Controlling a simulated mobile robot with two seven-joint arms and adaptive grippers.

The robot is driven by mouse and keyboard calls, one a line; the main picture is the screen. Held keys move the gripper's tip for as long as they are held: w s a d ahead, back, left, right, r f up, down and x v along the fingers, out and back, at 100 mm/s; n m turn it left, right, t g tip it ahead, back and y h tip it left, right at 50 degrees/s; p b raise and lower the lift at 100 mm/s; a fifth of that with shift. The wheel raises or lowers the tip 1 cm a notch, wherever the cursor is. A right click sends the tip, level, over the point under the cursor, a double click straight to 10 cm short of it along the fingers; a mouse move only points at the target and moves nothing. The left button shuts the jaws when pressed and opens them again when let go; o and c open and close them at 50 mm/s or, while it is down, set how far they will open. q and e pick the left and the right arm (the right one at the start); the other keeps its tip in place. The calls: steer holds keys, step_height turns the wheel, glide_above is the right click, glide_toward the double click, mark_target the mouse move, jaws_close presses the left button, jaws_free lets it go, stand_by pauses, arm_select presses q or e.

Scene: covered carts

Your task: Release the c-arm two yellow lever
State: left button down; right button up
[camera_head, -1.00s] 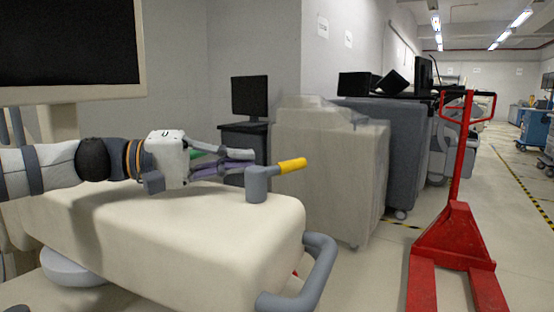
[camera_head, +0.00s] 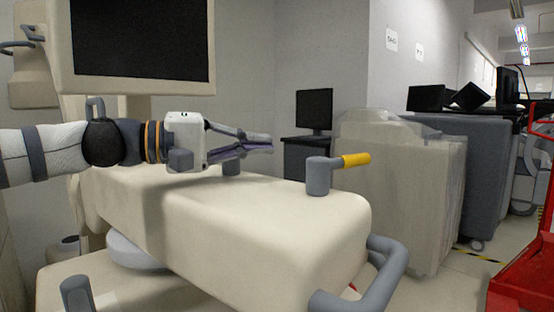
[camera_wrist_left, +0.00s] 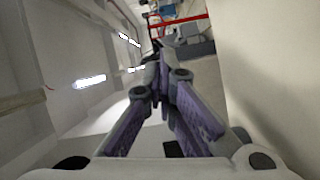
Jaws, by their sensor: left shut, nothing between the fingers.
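The yellow lever (camera_head: 356,160) sticks out to the right from a short grey post (camera_head: 318,178) on top of the beige machine body (camera_head: 250,220). My left gripper (camera_head: 271,144) hangs above that body, to the left of the post and apart from it. Its fingers are together and hold nothing. In the left wrist view, the closed fingers (camera_wrist_left: 165,62) point away from the camera, and I cannot make out the lever there. My right gripper is not in view.
A second grey post (camera_head: 231,165) stands behind my left fingers. A grey loop handle (camera_head: 375,280) curves around the machine's front right corner. A large monitor (camera_head: 140,45) is behind my arm. Covered carts (camera_head: 400,190) and a red pallet jack (camera_head: 525,275) stand to the right.

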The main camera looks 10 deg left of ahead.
arm_select(q)
steer(key=shift+w+d, duration=0.15)
steer(key=shift+d, duration=0.1)
steer(key=w+d+f, duration=0.1)
steer(key=w+d, duration=0.1)
steer(key=d, duration=0.9)
steer(key=shift+p, duration=0.3)
